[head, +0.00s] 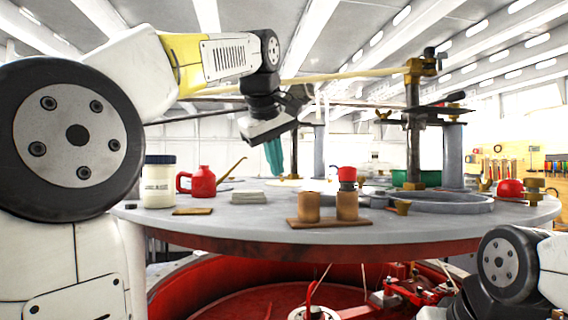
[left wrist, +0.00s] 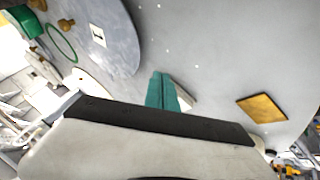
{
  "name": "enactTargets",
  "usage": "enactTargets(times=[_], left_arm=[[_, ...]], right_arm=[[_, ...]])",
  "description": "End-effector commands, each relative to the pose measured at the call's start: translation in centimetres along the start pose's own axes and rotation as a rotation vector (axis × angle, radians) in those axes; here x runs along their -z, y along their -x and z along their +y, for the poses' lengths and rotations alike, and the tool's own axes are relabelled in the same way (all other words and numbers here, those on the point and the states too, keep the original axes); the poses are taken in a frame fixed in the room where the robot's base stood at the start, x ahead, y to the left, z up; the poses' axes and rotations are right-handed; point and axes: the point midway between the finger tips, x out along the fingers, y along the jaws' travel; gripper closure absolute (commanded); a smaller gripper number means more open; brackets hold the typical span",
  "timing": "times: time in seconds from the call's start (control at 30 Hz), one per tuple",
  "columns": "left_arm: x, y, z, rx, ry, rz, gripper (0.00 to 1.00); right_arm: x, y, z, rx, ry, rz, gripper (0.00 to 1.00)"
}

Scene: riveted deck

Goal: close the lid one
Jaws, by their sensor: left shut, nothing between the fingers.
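A round blue-grey disc (left wrist: 112,62) with a white label (left wrist: 97,35) marked with what looks like a 1 is at the upper left of the left wrist view. It looks like lid one, but I cannot tell its tilt. In the head view a grey ring-shaped rim (head: 440,203) is on the right of the round table; I cannot tell whether it belongs to that lid. My left gripper (head: 274,156) is shut and empty, its teal fingers pointing down above the table. The fingers also show in the left wrist view (left wrist: 162,90), apart from the disc. My right gripper is out of view.
On the table (head: 260,228) stand a white jar (head: 158,183), a red oil can (head: 200,182), a pale stack (head: 249,198) and two brown cylinders on a wooden base (head: 330,223). A brass-topped post (head: 414,130) rises at the right. A red basin (head: 240,303) lies below.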

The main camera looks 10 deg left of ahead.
Motion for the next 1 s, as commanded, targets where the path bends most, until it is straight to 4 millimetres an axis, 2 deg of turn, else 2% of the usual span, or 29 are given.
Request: enactTargets(times=[0.1, 0.33, 0.4, 0.6, 1.0], left_arm=[[0.0, -2.8, -0.1, 0.005, 0.000, -0.003, 1.00], [-0.1, -7.4, 0.1, 0.002, -0.002, -0.004, 1.00], [-0.1, -7.8, 1.5, -0.001, -0.005, -0.004, 1.00], [0.0, -8.6, 3.2, 0.000, -0.003, -0.001, 1.00], [0.0, -8.8, 3.5, 0.001, -0.002, 0.000, 1.00]], right_arm=[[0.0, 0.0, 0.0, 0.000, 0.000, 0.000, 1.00], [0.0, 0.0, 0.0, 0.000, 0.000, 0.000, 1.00], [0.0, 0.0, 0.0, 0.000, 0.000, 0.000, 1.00], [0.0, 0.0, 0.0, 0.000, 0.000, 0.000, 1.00], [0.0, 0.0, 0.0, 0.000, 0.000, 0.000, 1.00]])
